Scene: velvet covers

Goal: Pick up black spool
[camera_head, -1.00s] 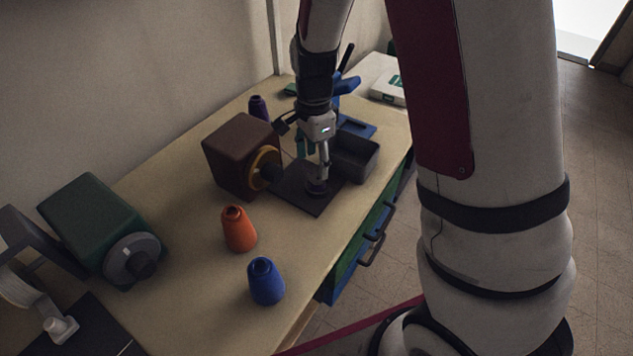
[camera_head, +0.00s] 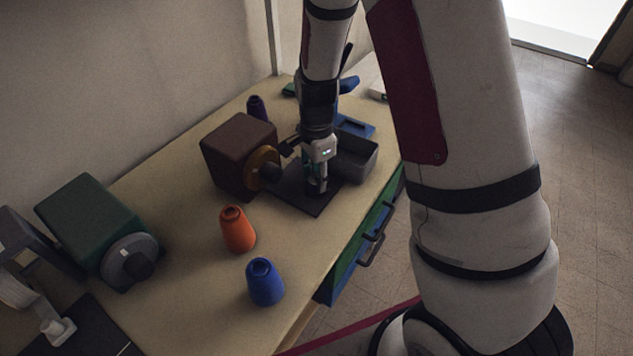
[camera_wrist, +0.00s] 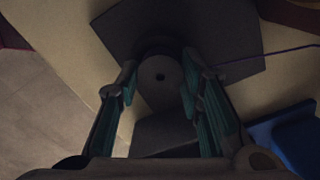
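The black spool (camera_head: 316,189) stands on a dark square mat (camera_head: 297,198), low under my gripper (camera_head: 316,181). In the wrist view the spool (camera_wrist: 160,76) shows from above as a dark round top with a small central hole. My gripper (camera_wrist: 159,78) is open, with its teal-padded fingers on either side of the spool. The fingers are close to its sides; contact cannot be made out in the dim light. In the head view the fingers hide part of the spool.
A brown machine (camera_head: 238,150) with a yellow-rimmed wheel stands just left of the mat. A grey bin (camera_head: 357,158) is close on the right. Orange (camera_head: 238,229), blue (camera_head: 265,283) and purple (camera_head: 257,107) spools stand apart. A green machine (camera_head: 92,222) is at left.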

